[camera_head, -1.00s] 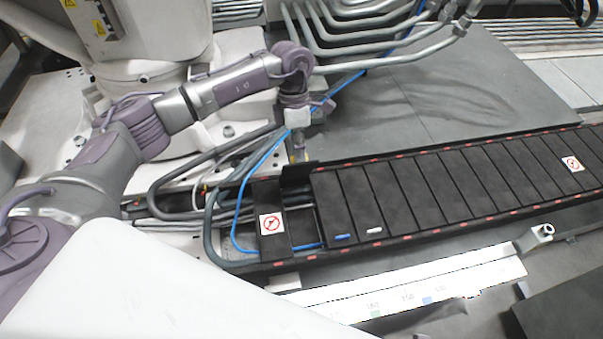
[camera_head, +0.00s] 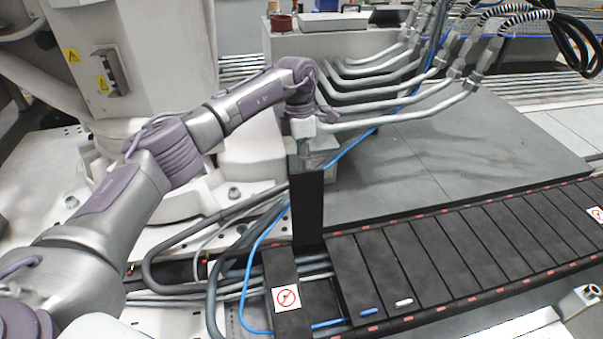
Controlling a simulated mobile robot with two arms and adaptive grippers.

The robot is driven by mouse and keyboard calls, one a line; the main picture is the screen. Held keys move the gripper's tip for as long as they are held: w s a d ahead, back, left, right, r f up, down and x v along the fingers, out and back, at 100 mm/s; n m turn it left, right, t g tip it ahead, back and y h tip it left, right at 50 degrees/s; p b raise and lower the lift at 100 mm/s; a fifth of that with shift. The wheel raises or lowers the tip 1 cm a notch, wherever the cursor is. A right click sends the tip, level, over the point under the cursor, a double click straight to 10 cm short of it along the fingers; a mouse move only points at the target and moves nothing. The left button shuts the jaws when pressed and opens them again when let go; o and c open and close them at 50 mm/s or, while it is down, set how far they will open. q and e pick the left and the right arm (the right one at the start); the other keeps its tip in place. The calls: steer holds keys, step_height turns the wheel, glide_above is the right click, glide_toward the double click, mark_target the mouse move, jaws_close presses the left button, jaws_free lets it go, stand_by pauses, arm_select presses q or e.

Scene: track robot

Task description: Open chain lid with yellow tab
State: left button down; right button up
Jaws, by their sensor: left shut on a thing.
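My left gripper (camera_head: 306,158) points down and is shut on the top end of a black chain lid (camera_head: 308,212). This lid stands upright at the far edge of the cable chain (camera_head: 455,248). Its lower end meets the far rail; I cannot tell whether it is still attached there. The yellow tab is not visible, perhaps hidden by the fingers. Beside the lid, the chain has an open slot (camera_head: 315,283) with cables showing. Neighbouring closed lids carry a blue tab (camera_head: 369,311) and a white tab (camera_head: 403,303). My right gripper is not in view.
A lid with a red prohibition sticker (camera_head: 286,298) lies left of the slot. A blue hose (camera_head: 247,285) and grey cables loop left of the chain. Bent metal pipes (camera_head: 400,105) stand behind my gripper. A flat grey plate (camera_head: 440,160) lies bare behind the chain.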

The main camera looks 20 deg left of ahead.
mark_target(304, 174)
arm_select(q)
steer(key=c, duration=1.7)
jaws_free()
steer(key=x, duration=0.3)
steer(key=shift+s+a, duration=0.15)
steer(key=shift+c, duration=0.2)
steer(key=o, duration=0.5)
steer(key=shift+f, duration=0.1)
steer(key=shift+c, duration=0.2)
steer(key=shift+w+f+g+p, duration=0.3)
steer(key=shift+w+f, duration=0.05)
steer(key=shift+w, duration=0.05)
steer(key=shift+s+r, duration=0.1)
steer(key=shift+r, duration=0.45)
steer(key=v, duration=1.1)
steer(key=shift+r, duration=0.2)
steer(key=shift+f, duration=0.1)
